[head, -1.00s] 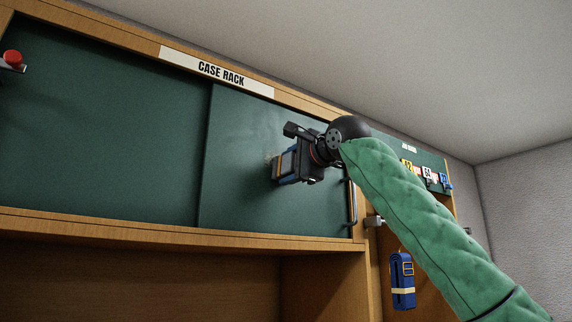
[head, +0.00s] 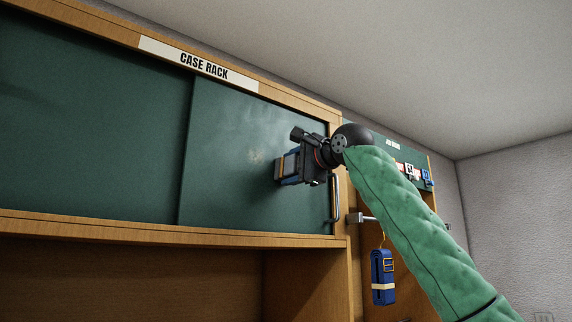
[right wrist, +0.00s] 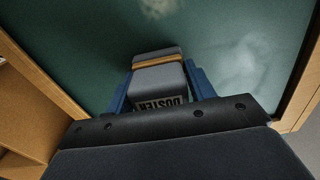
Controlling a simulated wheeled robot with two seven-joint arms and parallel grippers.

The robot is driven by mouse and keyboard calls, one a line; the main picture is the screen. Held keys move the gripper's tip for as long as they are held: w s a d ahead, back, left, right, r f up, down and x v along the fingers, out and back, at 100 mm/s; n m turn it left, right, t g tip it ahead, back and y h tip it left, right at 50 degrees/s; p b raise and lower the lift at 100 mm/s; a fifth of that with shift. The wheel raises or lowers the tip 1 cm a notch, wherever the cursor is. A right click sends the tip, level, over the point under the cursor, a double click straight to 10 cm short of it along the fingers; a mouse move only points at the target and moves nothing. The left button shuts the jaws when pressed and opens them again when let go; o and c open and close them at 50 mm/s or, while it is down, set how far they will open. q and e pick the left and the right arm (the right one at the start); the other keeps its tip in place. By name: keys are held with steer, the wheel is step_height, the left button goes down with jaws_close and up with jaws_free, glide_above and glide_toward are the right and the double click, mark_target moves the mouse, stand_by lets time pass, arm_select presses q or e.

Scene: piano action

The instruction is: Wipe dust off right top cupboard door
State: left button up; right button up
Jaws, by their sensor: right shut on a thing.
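The right top cupboard door (head: 225,195) is a dark green sliding panel in a wooden frame. A pale dusty haze and a small tan smudge (head: 255,157) show on its upper middle. Whitish dust patches (right wrist: 235,75) also show on it in the right wrist view. My right gripper (head: 285,169) is at the door's right half, shut on a grey duster (right wrist: 160,82) with a tan band and a label reading "DUSTER". The duster is at the door face; whether it touches cannot be told. My left gripper is not in view.
A metal handle (head: 335,198) stands at the door's right edge. A "CASE RACK" sign (head: 200,65) is on the frame above. A blue strap bundle (head: 383,275) hangs from a hook to the right. Open shelf space lies below.

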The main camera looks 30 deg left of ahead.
steer(key=shift+w+d, duration=0.25)
steer(key=shift+w, duration=0.5)
steer(key=shift+r+p, duration=0.9)
steer(key=shift+r, duration=0.05)
steer(key=shift+s+a+f+b, duration=0.1)
steer(key=shift+s+a+b, duration=0.15)
steer(key=shift+s, duration=0.2)
steer(key=shift+s+a+f+b, duration=0.1)
steer(key=shift+s+b, duration=0.1)
steer(key=shift+s, duration=0.2)
steer(key=shift+s+a+r+b, duration=0.1)
steer(key=shift+s+a+b, duration=0.45)
steer(key=shift+s, duration=0.95)
steer(key=shift+s+a+b, duration=0.45)
steer(key=shift+s+a, duration=0.25)
steer(key=shift+s, duration=0.8)
steer(key=shift+s+a+r+b, duration=0.1)
steer(key=shift+s+a+b, duration=0.45)
steer(key=shift+s, duration=0.95)
steer(key=shift+b+v, duration=0.45)
steer(key=shift+v, duration=0.3)
steer(key=b+v, duration=0.1)
steer(key=v, duration=0.3)
steer(key=shift+d+b, duration=0.2)
steer(key=shift+b, duration=0.15)
